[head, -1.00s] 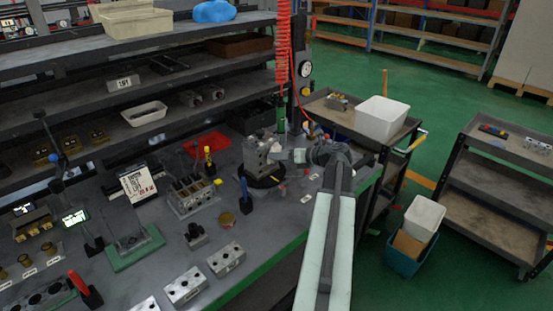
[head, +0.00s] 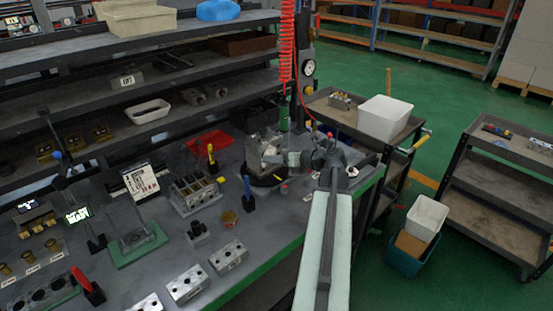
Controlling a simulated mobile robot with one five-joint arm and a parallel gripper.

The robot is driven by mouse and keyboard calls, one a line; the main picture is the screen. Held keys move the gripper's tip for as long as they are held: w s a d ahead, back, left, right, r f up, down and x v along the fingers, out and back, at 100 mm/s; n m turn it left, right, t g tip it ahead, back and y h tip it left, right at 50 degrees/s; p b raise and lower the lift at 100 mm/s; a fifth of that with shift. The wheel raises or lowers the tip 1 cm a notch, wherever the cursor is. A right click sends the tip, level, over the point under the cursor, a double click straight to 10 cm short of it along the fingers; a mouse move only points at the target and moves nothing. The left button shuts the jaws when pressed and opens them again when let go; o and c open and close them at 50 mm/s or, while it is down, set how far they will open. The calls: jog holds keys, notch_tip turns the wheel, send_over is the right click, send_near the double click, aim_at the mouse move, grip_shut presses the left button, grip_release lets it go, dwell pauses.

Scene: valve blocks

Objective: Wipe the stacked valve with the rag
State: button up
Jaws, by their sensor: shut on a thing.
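The stacked valve (head: 258,150) is a grey metal block stack standing on a round dark turntable (head: 262,182) near the right end of the bench. My gripper (head: 290,159) is at the right side of the valve, at the end of my arm. It is shut on a small pale thing, likely the rag (head: 293,159), which is right by the valve's side; I cannot tell whether it touches. The fingertips are small and partly hidden by the wrist.
A valve block with dark bores (head: 195,193) and a blue-handled tool (head: 248,196) stand left of the turntable. A red tray (head: 212,141) lies behind. A cart with a white bin (head: 384,118) is at the right. Several metal blocks line the bench's front.

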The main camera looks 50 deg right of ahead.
jog(key=s, duration=0.6)
jog(key=shift+a, duration=0.1)
jog(key=s, duration=0.3)
dwell(0.4)
dwell(0.4)
